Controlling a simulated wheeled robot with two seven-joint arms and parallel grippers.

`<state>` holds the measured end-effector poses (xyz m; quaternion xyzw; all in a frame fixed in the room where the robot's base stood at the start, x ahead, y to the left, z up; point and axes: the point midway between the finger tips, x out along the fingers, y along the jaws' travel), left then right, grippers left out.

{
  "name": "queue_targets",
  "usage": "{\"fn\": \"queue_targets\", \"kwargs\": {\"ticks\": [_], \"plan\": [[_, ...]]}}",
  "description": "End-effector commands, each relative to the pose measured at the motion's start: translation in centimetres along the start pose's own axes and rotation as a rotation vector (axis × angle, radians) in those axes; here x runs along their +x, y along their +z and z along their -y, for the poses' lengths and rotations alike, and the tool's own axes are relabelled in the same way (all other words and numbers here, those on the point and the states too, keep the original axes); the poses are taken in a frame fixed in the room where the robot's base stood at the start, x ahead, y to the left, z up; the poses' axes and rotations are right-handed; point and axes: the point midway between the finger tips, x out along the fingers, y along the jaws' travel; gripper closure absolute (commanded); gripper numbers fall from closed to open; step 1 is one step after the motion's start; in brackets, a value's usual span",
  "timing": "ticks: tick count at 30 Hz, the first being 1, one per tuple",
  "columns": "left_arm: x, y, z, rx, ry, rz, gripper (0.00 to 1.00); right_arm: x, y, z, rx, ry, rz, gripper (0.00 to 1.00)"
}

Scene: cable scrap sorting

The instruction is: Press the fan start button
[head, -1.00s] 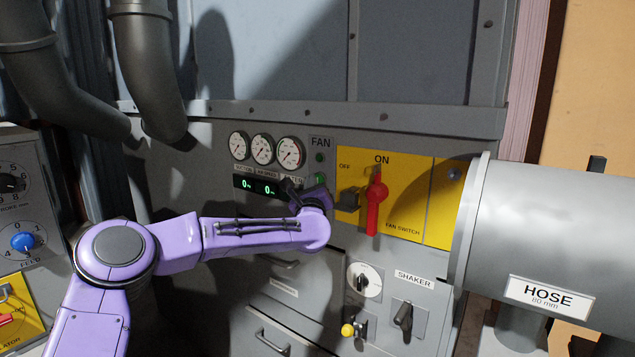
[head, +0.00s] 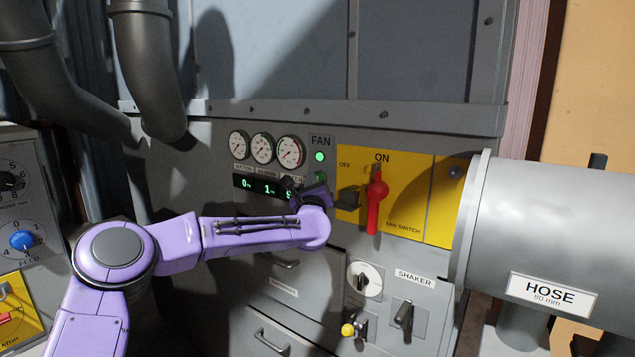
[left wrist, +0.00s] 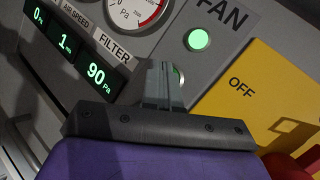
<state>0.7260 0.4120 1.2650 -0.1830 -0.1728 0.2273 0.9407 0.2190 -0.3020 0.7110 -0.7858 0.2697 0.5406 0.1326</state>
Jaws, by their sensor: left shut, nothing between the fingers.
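The FAN panel has a lit green lamp (head: 319,156), bright also in the left wrist view (left wrist: 199,39). Below the lamp is the green fan start button (head: 321,177). In the left wrist view a sliver of the button (left wrist: 179,74) shows beside my fingers, which hide most of it. My left gripper (head: 315,184) is shut and empty, with its fingertips (left wrist: 163,68) at the button. I cannot tell whether they still touch it. My right gripper is in neither view.
The yellow fan switch plate (head: 408,220) with its red handle (head: 376,205) is just right of my gripper. Gauges (head: 263,149) and a digital display (head: 243,183) are to the left; the left wrist view reads 0, 1 and 90 Pa. A large hose pipe (head: 560,220) juts out at right.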

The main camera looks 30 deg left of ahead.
Motion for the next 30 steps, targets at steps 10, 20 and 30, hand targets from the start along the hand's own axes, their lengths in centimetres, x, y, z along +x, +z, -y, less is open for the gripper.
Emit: {"fn": "queue_targets", "kwargs": {"ticks": [10, 20, 30], "plan": [[-0.9, 0.4, -0.5, -0.001, 0.000, -0.001, 1.00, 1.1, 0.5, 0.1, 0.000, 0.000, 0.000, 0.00], [-2.2, 0.8, -1.4, -0.004, 0.001, 0.001, 1.00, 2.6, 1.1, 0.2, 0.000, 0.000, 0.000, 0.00], [-4.7, 2.2, -2.7, -0.003, 0.000, 0.000, 1.00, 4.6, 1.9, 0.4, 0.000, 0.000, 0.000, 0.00]]}}
